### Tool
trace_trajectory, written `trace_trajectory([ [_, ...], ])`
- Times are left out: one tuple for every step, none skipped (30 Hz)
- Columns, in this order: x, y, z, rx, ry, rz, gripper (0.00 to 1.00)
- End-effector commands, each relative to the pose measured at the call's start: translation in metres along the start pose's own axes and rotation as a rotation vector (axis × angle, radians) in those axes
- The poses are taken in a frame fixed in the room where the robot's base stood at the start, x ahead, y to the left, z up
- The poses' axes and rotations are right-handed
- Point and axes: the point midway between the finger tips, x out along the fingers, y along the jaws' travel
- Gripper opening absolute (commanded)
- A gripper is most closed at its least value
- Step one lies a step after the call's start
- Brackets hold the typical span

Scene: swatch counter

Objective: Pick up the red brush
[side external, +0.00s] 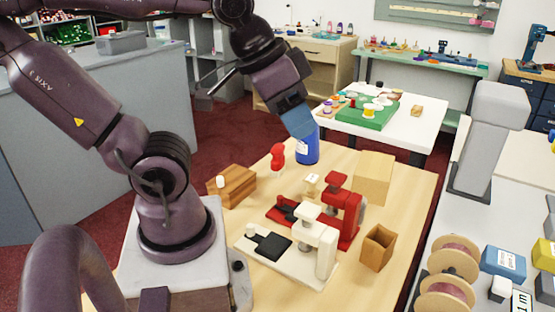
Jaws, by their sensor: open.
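A small red upright object with a rounded top (277,157) stands on the light wooden table; it looks like the red brush, but it is too small to make out bristles. My gripper (299,126), with blue at its end, points down above and slightly right of it, apart from it. The gripper's end overlaps the top of a blue bottle with a white label (307,151); I cannot tell whether they touch. My gripper is open, and nothing shows held in it, though the gap between its fingers is not clear from here.
A red press (346,212) and a white press (316,240) stand in front. A pale wooden block (373,178) and an open wooden box (377,249) are on the right. Free tabletop (408,195) shows at the right edge.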

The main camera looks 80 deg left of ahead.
Motion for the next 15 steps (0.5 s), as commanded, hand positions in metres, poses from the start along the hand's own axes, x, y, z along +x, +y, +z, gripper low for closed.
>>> trace_trajectory([
  [0.0,0.0,0.0,0.0,0.0,0.0,0.47],
  [0.0,0.0,0.0,0.0,0.0,0.0,0.54],
  [0.0,0.0,0.0,0.0,0.0,0.0,0.63],
  [0.0,0.0,0.0,0.0,0.0,0.0,0.68],
  [0.0,0.0,0.0,0.0,0.0,0.0,0.68],
  [0.0,0.0,0.0,0.0,0.0,0.0,0.68],
  [0.0,0.0,0.0,0.0,0.0,0.0,0.68],
  [0.0,0.0,0.0,0.0,0.0,0.0,0.68],
  [0.0,0.0,0.0,0.0,0.0,0.0,0.68],
  [0.0,0.0,0.0,0.0,0.0,0.0,0.68],
  [0.0,0.0,0.0,0.0,0.0,0.0,0.68],
  [0.001,-0.001,-0.001,0.004,0.002,0.0,0.68],
  [0.003,-0.001,-0.003,0.009,0.004,0.0,0.68],
  [0.005,-0.003,-0.005,0.018,0.009,0.0,0.68],
  [0.01,-0.005,-0.011,0.037,0.018,0.0,0.68],
])
